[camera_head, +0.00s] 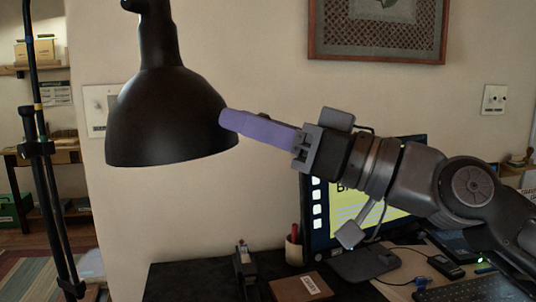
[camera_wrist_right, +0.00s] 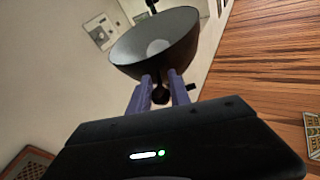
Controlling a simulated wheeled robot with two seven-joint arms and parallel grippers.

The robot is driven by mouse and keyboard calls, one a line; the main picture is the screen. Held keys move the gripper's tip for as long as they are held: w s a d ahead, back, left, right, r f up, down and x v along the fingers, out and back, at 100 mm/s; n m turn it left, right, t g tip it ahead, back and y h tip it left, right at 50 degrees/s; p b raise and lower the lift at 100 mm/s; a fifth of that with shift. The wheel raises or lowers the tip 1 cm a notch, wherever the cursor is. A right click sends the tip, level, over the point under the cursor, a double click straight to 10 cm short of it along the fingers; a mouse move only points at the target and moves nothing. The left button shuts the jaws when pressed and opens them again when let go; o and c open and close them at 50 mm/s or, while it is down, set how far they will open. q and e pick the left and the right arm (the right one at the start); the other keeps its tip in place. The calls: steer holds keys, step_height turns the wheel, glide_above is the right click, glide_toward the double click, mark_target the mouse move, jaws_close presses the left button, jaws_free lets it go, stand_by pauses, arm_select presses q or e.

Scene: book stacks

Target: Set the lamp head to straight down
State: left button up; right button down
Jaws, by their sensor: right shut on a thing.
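The black lamp head (camera_head: 165,118) is a dome hanging from its neck at the upper left of the head view. Its opening faces mostly down, with the rim a little higher on the right. The wrist view shows the lamp head (camera_wrist_right: 170,45) and its paler inside, just beyond the fingers. My right gripper (camera_head: 225,117) reaches in from the right, its purple fingers at the right side of the lamp head. In the wrist view the right gripper (camera_wrist_right: 162,88) has its fingers on either side of a small dark part of the lamp. My left gripper is not in view.
A dark desk (camera_head: 190,280) below holds a pen cup (camera_head: 294,250), a brown box (camera_head: 300,287) and a monitor (camera_head: 318,205) behind my right arm. A black stand (camera_head: 38,148) rises at the left. A framed picture (camera_head: 378,30) hangs on the wall.

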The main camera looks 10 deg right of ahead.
steer(key=shift+w+a+f+b, duration=0.4)
steer(key=shift+a+f, duration=0.25)
steer(key=shift+a, duration=0.15)
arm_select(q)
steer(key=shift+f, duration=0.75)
arm_select(e)
steer(key=shift+r, duration=0.1)
steer(key=c, duration=1.3)
jaws_free()
steer(key=shift+w, duration=0.1)
steer(key=shift+o, duration=0.2)
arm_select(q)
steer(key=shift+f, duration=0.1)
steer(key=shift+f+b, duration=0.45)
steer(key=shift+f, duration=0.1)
arm_select(e)
steer(key=v, duration=0.7)
steer(key=shift+s+d, duration=0.25)
steer(key=shift+d, duration=0.05)
